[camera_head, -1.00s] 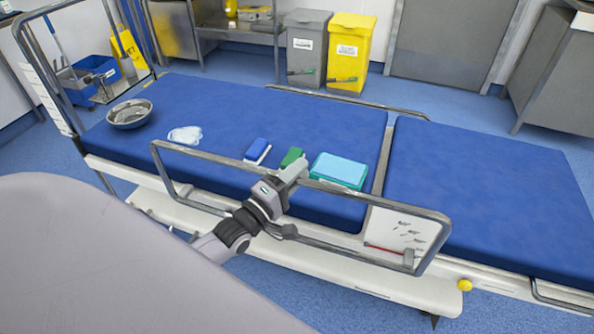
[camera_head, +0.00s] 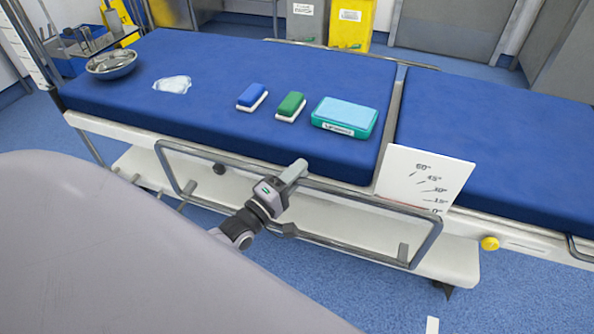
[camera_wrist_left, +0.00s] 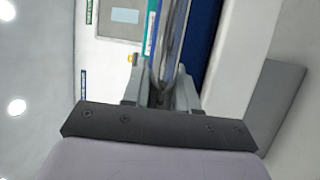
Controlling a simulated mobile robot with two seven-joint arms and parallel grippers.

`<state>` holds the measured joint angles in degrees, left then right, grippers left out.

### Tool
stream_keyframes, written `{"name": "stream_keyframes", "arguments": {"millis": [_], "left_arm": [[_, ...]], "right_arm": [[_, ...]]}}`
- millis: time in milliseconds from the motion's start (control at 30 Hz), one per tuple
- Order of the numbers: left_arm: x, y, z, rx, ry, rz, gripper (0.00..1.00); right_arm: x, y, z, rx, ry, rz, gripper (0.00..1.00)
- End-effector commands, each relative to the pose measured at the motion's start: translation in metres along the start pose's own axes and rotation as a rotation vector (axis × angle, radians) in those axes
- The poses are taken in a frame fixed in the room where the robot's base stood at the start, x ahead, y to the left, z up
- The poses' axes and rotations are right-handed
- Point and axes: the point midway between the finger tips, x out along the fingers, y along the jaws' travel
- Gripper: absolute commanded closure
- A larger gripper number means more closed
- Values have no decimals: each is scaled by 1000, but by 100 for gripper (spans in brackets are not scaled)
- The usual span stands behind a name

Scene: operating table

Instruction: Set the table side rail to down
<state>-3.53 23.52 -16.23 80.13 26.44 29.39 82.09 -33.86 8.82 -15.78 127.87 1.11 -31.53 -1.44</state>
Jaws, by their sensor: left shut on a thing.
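The near side rail (camera_head: 343,188) is a grey metal tube frame on the near side of the table. Its top bar now sits below the mattress top, against the table's side. My left gripper (camera_head: 295,170) is shut on the rail's top bar near its middle. In the left wrist view the bar (camera_wrist_left: 172,50) runs between the two fingers of the left gripper (camera_wrist_left: 161,92). My right gripper is not in view.
On the blue mattress (camera_head: 230,75) lie a blue brush (camera_head: 252,96), a green brush (camera_head: 291,105), a teal box (camera_head: 345,116), a white cloth (camera_head: 172,85) and a metal bowl (camera_head: 111,64). An angle scale card (camera_head: 420,180) stands at the table side. A yellow knob (camera_head: 489,243) is at right.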

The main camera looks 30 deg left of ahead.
Motion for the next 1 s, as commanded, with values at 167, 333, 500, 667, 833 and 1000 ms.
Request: {"name": "stream_keyframes", "arguments": {"millis": [167,333,500,667,833,1000], "left_arm": [[-3,-10,0,1,0,-8,100],[-4,-11,1,0,-1,-12,100],[-4,-12,1,0,-1,-15,100],[-4,-12,1,0,-1,-13,52],[-2,-9,1,0,0,-6,52],[-9,-8,1,0,-1,-6,52]], "right_arm": [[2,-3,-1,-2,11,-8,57],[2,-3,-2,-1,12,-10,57],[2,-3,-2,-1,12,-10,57],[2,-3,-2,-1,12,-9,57],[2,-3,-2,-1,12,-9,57],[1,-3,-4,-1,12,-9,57]]}}
